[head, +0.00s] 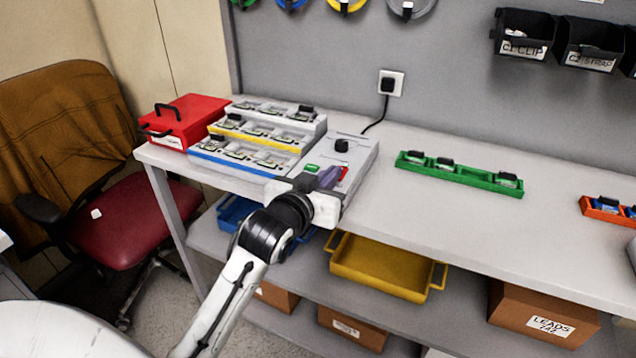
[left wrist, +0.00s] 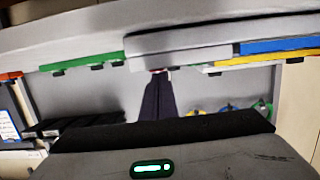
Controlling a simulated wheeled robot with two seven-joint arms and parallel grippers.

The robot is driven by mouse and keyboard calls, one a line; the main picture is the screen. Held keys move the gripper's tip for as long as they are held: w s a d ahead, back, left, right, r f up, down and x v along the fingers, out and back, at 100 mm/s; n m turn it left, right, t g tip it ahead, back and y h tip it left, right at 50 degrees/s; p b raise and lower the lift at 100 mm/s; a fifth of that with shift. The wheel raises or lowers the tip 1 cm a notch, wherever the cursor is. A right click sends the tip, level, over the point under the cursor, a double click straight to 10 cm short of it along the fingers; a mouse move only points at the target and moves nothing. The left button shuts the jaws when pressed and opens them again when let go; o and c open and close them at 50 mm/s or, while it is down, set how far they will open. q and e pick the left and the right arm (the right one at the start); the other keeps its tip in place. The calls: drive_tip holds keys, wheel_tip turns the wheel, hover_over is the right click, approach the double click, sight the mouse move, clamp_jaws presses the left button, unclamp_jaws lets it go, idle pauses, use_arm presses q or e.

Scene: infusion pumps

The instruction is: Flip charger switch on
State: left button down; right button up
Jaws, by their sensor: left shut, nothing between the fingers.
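The charger is a light grey box (head: 362,155) at the left part of the bench, with a black knob (head: 341,145) on top and a small green patch (head: 311,168) near its front. A red part (head: 344,174), which looks like the switch, shows beside my left gripper (head: 328,178). That gripper is shut and empty, its dark fingers over the front of the charger; I cannot tell whether they touch it. In the left wrist view, upside down, the shut fingers (left wrist: 158,90) point at the charger's front (left wrist: 180,58). The switch's position is not clear. My right gripper is not in view.
Left of the charger stand racks with blue, yellow and white fronts (head: 245,160) and a red box (head: 185,118). A green tray (head: 458,174) lies to the right, with bare bench between. A black plug (head: 388,84) sits in the wall socket behind. A yellow tray (head: 385,265) is below.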

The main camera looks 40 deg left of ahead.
use_arm(q)
drive_tip(key=shift+d+r+p, duration=0.1)
drive_tip(key=shift+r+p, duration=0.2)
drive_tip(key=shift+p, duration=0.15)
wheel_tip(320, 180, up, 4)
drive_tip(key=p, duration=0.4)
drive_tip(key=shift+s, duration=0.15)
drive_tip(key=f+b+v, duration=0.2)
drive_tip(key=v, duration=0.7)
drive_tip(key=shift+s+r, duration=0.4)
drive_tip(key=shift+s, duration=0.2)
